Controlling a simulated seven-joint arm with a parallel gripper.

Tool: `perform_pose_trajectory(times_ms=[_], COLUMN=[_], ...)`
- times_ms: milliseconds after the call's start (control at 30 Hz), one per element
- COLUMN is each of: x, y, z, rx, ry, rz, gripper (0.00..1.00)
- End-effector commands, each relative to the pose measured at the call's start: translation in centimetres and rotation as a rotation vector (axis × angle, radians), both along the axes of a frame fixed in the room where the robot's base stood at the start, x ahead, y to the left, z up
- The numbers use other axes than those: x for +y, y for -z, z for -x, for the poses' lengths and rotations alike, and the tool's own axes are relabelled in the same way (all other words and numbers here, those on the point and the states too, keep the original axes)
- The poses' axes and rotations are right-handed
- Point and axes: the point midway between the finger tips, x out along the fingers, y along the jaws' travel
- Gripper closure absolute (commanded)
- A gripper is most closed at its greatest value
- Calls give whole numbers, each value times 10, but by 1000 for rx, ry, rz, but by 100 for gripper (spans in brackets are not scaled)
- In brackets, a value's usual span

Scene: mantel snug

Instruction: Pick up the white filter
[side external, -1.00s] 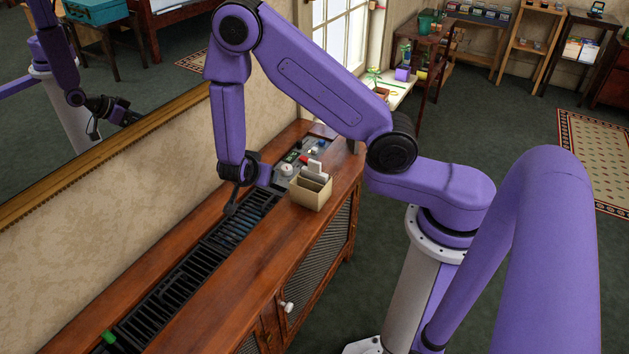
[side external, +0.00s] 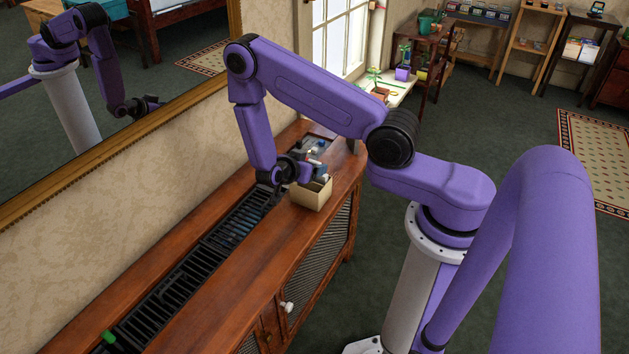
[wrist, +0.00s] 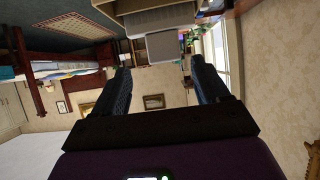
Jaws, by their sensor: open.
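A cream box (side external: 311,198) stands on the wooden cabinet top with thin upright cards in it. A pale card (wrist: 161,46), which looks like the white filter, stands out from the box at the top of the wrist view, between the lines of my two fingers. My gripper (wrist: 161,64) is open, and I see nothing held between its fingers. In the side view my gripper (side external: 303,173) is at the box, close to the cards, and partly hides them. I cannot tell whether a finger touches the card.
A long black slotted rack (side external: 205,258) runs along the cabinet top (side external: 232,300). Small items on a grey panel (side external: 318,146) lie behind the box. A large framed mirror (side external: 150,80) hangs on the wall beside the arm. The front strip of the cabinet top is clear.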

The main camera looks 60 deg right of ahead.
Motion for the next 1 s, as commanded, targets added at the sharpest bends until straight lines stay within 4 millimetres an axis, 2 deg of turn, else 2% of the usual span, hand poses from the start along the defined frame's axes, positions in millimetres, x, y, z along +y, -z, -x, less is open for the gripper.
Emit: perform_pose_trajectory(times_ms=[100, 300, 600, 933, 967, 1000], x=[-12, -21, -55, -61, -61, -61], y=[6, 12, 31, 34, 34, 34], z=[0, -1, -6, -7, -7, -7], rx=[-1, -1, 0, -1, -1, -1], ry=[0, 0, 1, -2, -2, -2], rz=[0, 0, -1, -1, -1, -1], gripper=[26, 26, 26, 26, 32, 45])
